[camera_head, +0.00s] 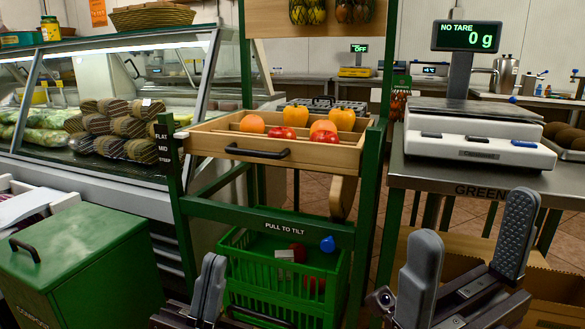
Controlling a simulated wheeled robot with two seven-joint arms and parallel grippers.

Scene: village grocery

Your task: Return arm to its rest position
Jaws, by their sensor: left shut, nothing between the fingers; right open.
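My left gripper (210,272) shows at the bottom, left of centre, in front of the green crate; its grey fingers are shut with nothing held. Its lower part is cut off by the frame edge. My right gripper (472,240) is at the lower right, its two grey fingers wide apart and nothing between them. It is in front of the metal counter (408,172) and a cardboard box (552,283). Both arms are mostly out of view.
A green stand holds a wooden tray (190,145) of tomatoes and peppers at centre. Below is a green crate (240,270) with several items. A green compost bin (80,255) is at left, by a glass display case (130,185). A scale (475,135) reads 0 g on the counter.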

